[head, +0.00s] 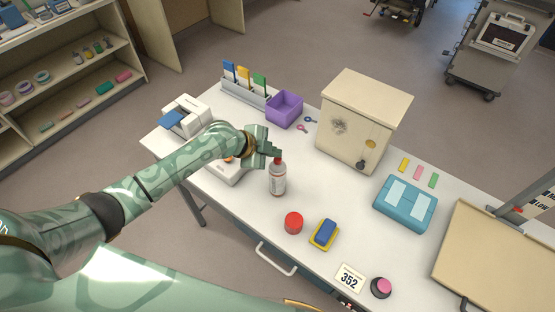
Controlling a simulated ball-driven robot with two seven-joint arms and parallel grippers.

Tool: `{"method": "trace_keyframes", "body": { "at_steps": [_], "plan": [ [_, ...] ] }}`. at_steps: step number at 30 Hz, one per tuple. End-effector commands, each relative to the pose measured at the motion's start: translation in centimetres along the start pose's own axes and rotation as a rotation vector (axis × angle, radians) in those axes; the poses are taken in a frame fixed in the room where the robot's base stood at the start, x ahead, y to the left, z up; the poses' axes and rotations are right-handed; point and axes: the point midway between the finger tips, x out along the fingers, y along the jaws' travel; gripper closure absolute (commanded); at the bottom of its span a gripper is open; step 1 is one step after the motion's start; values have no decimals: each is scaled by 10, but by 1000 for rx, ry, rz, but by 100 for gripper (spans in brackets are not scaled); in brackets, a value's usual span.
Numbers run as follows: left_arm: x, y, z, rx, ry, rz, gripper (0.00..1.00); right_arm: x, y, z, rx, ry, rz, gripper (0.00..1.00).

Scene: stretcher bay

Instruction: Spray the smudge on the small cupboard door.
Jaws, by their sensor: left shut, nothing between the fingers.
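The small cream cupboard (385,101) stands on the white table with its door side facing me. A dark scribble-like smudge (340,127) is on the upper left of its door (350,148). A bottle (278,181) with a pale body, a label and a red top stands upright on the table, left of the cupboard. My left gripper (275,153) is shut and empty, with its fingertips right by the bottle's red top. I cannot tell whether they touch it. My right gripper is not in view.
Behind are a purple bin (285,109) and a rack of coloured cards (245,90). A red round tub (293,222), a blue-and-yellow sponge (325,233) and a "352" card (349,278) lie in front. A teal case (404,204) is right. Table between bottle and cupboard is clear.

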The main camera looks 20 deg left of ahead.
Motion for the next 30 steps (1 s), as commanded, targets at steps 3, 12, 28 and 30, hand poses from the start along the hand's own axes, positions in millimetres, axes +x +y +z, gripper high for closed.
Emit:
{"method": "trace_keyframes", "body": {
  "at_steps": [3, 12, 28, 30],
  "plan": [
    [0, 0, 0, 0, 0, 0, 100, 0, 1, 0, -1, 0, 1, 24],
    [0, 0, 0, 0, 0, 0, 100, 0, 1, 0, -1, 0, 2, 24],
    [6, 5, 5, 0, 0, 0, 100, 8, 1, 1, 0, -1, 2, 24],
    [6, 5, 5, 0, 0, 0, 100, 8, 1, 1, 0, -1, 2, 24]
  ]
}}
